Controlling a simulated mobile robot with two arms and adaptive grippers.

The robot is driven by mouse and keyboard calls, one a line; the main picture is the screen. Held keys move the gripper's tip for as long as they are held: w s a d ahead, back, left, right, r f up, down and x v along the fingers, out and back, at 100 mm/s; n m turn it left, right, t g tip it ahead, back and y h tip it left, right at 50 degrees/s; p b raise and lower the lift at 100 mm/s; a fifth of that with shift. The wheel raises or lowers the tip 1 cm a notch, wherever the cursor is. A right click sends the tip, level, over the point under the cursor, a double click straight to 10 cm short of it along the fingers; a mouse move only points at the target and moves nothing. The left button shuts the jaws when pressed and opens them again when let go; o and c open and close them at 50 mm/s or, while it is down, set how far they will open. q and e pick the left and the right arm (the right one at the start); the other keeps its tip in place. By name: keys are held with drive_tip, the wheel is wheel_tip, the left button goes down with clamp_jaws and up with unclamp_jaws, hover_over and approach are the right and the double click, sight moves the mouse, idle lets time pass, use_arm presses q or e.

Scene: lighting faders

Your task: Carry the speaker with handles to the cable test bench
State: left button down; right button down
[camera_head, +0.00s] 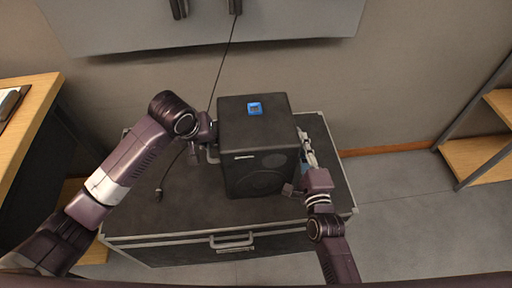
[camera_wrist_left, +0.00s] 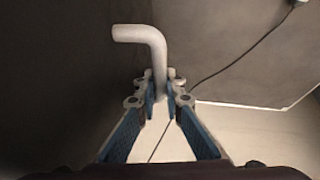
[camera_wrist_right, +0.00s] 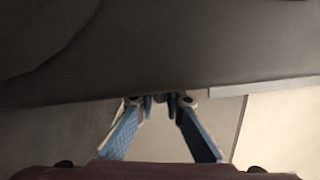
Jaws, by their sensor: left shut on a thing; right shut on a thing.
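The speaker (camera_head: 257,135) is a black box with a small blue patch on top, at the centre of the head view. It is upright over a dark flight case (camera_head: 180,215); I cannot tell whether it touches the lid. My left gripper (camera_head: 208,150) is at its left side, shut on a light grey bent handle (camera_wrist_left: 155,45), which shows between the fingertips in the left wrist view (camera_wrist_left: 160,90). My right gripper (camera_head: 303,138) is at its right side, shut; its fingertips meet the speaker's dark side in the right wrist view (camera_wrist_right: 160,100), with that handle mostly hidden.
A wooden desk (camera_head: 38,100) stands at the left. A wooden shelf unit (camera_head: 480,157) with dark posts stands at the right. A black cable (camera_head: 223,75) hangs behind the speaker, and a plug (camera_head: 158,195) lies on the case. Grey floor (camera_head: 410,215) is free between case and shelf.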

use_arm(q)
drive_tip(key=shift+w+r, duration=0.15)
drive_tip(key=shift+r, duration=0.2)
use_arm(e)
drive_tip(key=shift+r, duration=0.25)
